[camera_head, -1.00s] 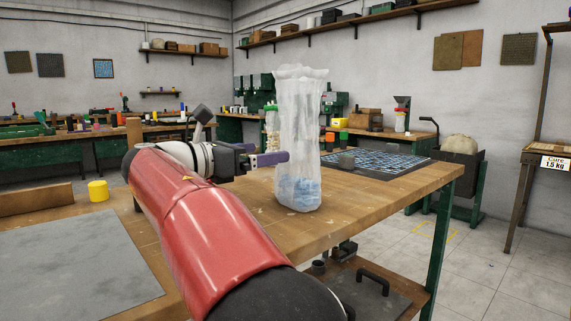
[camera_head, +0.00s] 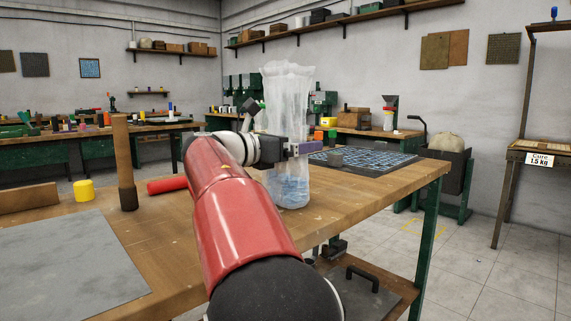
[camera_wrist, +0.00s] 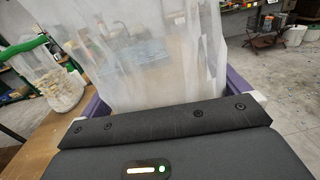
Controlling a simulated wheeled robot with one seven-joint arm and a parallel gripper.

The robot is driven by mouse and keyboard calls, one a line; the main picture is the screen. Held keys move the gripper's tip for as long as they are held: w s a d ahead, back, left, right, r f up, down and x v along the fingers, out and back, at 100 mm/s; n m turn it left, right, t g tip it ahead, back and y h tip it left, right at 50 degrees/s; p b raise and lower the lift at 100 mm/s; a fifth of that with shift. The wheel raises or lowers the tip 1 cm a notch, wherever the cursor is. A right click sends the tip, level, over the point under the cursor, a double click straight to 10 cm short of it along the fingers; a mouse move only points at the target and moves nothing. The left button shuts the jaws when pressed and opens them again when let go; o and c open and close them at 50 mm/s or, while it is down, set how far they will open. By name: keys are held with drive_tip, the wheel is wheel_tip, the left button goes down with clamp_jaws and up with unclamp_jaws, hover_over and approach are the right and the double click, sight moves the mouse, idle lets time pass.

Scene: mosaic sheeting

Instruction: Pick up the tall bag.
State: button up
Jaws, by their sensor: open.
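The tall bag (camera_head: 285,95) is translucent white plastic with blue pieces in its bottom. It stands upright on the wooden workbench (camera_head: 350,205). My gripper (camera_head: 300,149) is at the bag's middle height, and one purple finger shows across its front. In the wrist view the bag (camera_wrist: 150,60) rises between the two purple fingers of my gripper (camera_wrist: 167,92), one at each side. The jaws are open around it. I cannot tell whether either finger touches the plastic. My arm hides part of the bag's left side in the head view.
A shorter clear bag with a green top and beige pieces (camera_wrist: 52,82) stands close by at left in the wrist view. A blue mosaic sheet (camera_head: 365,160) lies behind right. A wooden post (camera_head: 124,165), red roller (camera_head: 167,185) and yellow cylinder (camera_head: 84,190) are left.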

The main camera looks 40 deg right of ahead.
drive_tip(key=shift+c, duration=0.3)
drive_tip(key=c, duration=0.7)
drive_tip(key=shift+c, duration=0.9)
drive_tip(key=shift+r, duration=0.15)
